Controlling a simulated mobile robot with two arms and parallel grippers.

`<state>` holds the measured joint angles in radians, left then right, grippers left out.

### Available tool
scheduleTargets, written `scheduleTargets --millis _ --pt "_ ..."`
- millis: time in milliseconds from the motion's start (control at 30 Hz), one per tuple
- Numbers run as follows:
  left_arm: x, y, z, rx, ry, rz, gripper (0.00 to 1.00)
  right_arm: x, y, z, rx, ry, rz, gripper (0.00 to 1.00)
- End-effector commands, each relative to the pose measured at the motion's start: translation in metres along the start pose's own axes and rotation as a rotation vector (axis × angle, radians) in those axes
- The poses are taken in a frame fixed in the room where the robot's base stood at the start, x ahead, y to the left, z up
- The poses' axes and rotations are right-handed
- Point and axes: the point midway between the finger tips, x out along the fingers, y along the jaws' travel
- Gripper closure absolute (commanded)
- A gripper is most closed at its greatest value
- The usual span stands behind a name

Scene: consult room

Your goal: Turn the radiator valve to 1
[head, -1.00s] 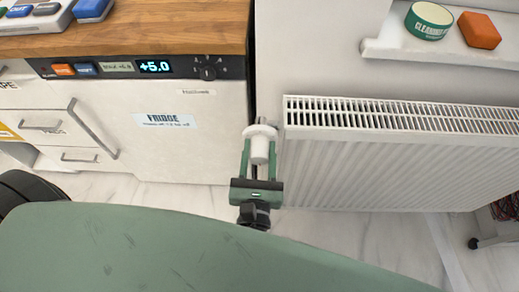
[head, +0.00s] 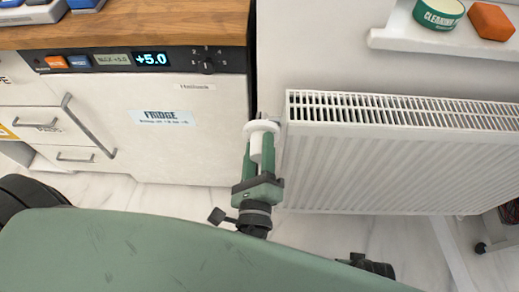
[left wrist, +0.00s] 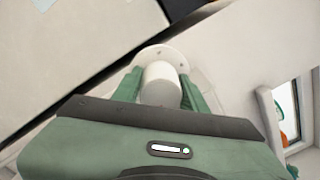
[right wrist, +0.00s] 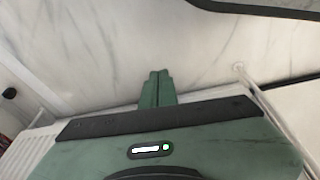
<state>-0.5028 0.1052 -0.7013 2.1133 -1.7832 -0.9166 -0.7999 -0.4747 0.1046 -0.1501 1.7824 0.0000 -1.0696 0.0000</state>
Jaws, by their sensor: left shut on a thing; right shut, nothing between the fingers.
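The white radiator valve (head: 257,143) sits at the left end of the white radiator (head: 370,160), beside the fridge. My left gripper (head: 260,165) is shut on the valve's knob, one green finger on each side. In the left wrist view the white knob (left wrist: 160,84) stands between the fingers (left wrist: 160,92), with a round flange behind it. No number on the valve can be read. My right gripper (right wrist: 157,88) is shut with its fingers together and empty, over the pale floor in the right wrist view.
The fridge (head: 170,130) with a display reading +5.0 stands close on the left under a wooden worktop (head: 130,28). A shelf (head: 400,40) above the radiator holds a green tin (head: 438,14) and an orange block (head: 490,20). A marbled floor lies below.

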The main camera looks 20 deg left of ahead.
Motion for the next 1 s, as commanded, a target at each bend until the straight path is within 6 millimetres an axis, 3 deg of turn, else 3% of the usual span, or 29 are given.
scheduleTargets --millis 333,633,900,933,1000 --pt "0.000 0.004 -0.004 -0.330 -0.008 0.002 0.98 -0.073 0.004 -0.028 0.007 0.047 0.008 1.00" --pt "0.000 0.005 -0.005 -0.616 -0.016 0.004 0.98 -0.154 0.006 -0.029 0.012 0.086 0.015 1.00" --pt "0.000 0.005 -0.005 -0.833 -0.023 0.006 0.98 -0.131 0.006 -0.024 0.012 0.080 0.014 1.00" --pt "0.000 0.005 -0.004 -0.854 -0.024 0.006 0.98 -0.130 0.005 -0.028 0.011 0.096 0.014 1.00" --pt "0.000 0.005 -0.004 -0.895 -0.025 0.007 0.98 -0.130 0.003 -0.056 0.006 0.211 0.009 1.00"
